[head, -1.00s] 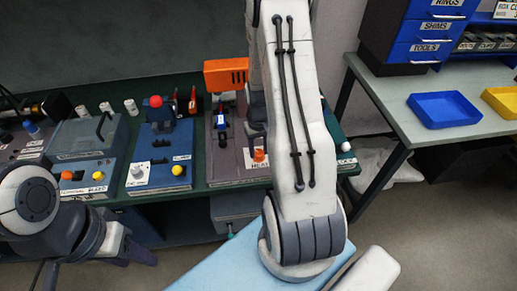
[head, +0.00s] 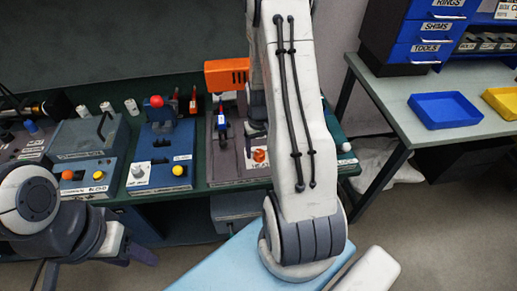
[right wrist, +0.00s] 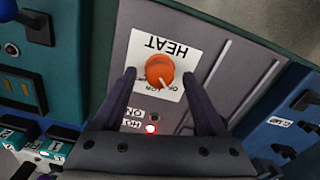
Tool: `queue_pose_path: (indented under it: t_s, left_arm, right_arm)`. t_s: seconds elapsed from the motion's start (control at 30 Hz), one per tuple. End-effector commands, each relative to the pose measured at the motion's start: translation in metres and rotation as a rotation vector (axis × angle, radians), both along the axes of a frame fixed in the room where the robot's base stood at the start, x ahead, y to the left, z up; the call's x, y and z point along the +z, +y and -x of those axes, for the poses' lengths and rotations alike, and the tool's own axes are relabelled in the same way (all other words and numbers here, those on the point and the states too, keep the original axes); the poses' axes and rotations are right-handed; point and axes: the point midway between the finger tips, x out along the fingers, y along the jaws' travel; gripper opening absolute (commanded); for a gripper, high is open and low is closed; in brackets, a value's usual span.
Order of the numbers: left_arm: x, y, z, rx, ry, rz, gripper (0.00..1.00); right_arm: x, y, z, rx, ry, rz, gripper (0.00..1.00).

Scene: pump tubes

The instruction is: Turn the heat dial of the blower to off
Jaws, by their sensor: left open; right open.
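The orange heat dial (right wrist: 160,67) sits on a white plate (right wrist: 141,58) marked HEAT, upside down in the right wrist view. Its white pointer aims toward the plate's lower right; the small setting words are too blurred to read surely. A red light (right wrist: 151,129) is lit below. My right gripper (right wrist: 159,78) is open, one finger on each side of the dial, with gaps showing. The dial also shows in the head view (head: 259,155), near the orange blower (head: 226,73). My right arm hides most of that gripper there. My left gripper (head: 135,252) is open and empty, lower left.
A blue panel (head: 163,165) with a white dial and yellow button stands left of the blower's panel. A grey box (head: 88,135) is further left. At right, a side table (head: 425,140) bears blue (head: 444,109) and yellow trays. The floor between is clear.

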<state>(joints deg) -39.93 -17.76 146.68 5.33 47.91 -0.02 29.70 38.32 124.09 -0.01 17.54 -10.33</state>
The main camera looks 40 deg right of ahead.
Motion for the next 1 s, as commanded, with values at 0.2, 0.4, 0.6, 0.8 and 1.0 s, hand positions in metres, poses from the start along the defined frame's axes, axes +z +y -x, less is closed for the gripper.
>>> queue_pose_path:
  t_s: [0.2,0.4,0.6,0.8,1.0]
  left_arm:
    - [-0.002,0.0,0.0,0.0,0.0,0.0,0.5]
    - [-0.004,0.0,0.0,0.0,0.0,0.0,0.5]
    - [-0.005,0.0,0.0,0.0,0.0,0.0,0.5]
    - [-0.005,0.0,0.0,0.0,0.0,0.0,0.5]
    - [-0.005,0.0,0.0,0.0,0.0,0.0,0.5]
  right_arm:
    - [0.03,-0.001,-0.001,0.0,-0.006,0.003,0.74]
    - [0.07,0.0,-0.002,0.001,-0.007,0.004,0.74]
    - [0.097,0.0,-0.002,0.001,-0.004,0.003,0.74]
    - [0.104,0.0,-0.001,0.002,-0.002,0.001,0.74]
    - [0.103,0.0,-0.001,0.001,-0.002,0.001,0.74]
